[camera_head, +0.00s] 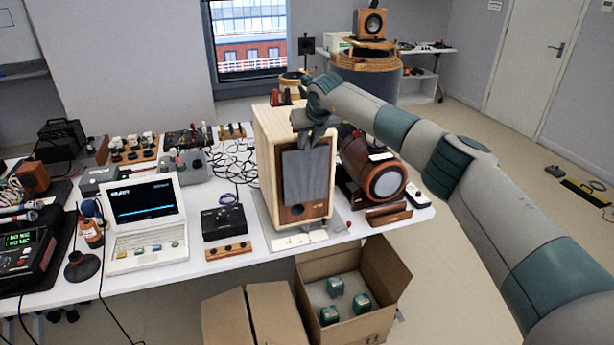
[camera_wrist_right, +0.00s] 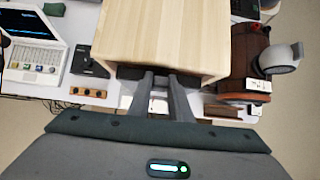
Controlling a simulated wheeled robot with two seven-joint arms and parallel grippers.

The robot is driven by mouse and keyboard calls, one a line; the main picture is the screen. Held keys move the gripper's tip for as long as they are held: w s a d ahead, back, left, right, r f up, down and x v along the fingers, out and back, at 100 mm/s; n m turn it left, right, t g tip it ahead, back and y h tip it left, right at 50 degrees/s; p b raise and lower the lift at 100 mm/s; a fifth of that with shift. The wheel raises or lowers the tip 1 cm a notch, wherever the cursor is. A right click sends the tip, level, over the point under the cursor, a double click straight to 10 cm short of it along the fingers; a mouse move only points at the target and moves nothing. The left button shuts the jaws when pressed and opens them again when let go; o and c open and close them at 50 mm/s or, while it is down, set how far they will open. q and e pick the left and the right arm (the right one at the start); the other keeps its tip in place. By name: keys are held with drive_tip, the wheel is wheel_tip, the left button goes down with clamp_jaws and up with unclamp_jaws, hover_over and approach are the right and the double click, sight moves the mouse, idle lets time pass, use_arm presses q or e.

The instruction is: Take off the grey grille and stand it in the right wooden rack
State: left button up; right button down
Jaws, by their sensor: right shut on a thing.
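The grey grille (camera_head: 305,177) is upright at the front of the wooden speaker (camera_head: 268,160). It covers much of the front panel, whose brown border and lower round opening show. I cannot tell whether it touches the panel. My right gripper (camera_head: 314,143) is at the grille's top edge, shut on it. In the right wrist view the fingers (camera_wrist_right: 164,88) reach a dark edge below the pale speaker top (camera_wrist_right: 160,35). The right wooden rack (camera_head: 388,215) lies at the table's front edge, right of the speaker. My left gripper is out of view.
Another wooden rack (camera_head: 228,250) lies left of the speaker, below a black box (camera_head: 223,222). A round brown wooden speaker (camera_head: 378,175) stands behind the right rack. A laptop (camera_head: 147,225) is to the left. An open carton (camera_head: 385,280) stands on the floor in front.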

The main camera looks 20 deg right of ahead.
drive_tip(key=shift+w+r, duration=0.1)
drive_tip(key=shift+r, duration=0.3)
idle(1.0)
drive_tip(key=shift+r, duration=0.35)
idle(0.5)
drive_tip(key=shift+s+f+b, duration=0.15)
drive_tip(key=shift+s+b, duration=0.1)
drive_tip(key=shift+b, duration=0.05)
idle(0.4)
drive_tip(key=shift+s+b, duration=0.7)
drive_tip(key=shift+s, duration=0.8)
drive_tip(key=shift+s+d, duration=0.1)
drive_tip(key=shift+s, duration=0.25)
drive_tip(key=s+b, duration=0.2)
drive_tip(key=shift+s, duration=0.4)
drive_tip(key=shift+s+d, duration=0.1)
idle(0.8)
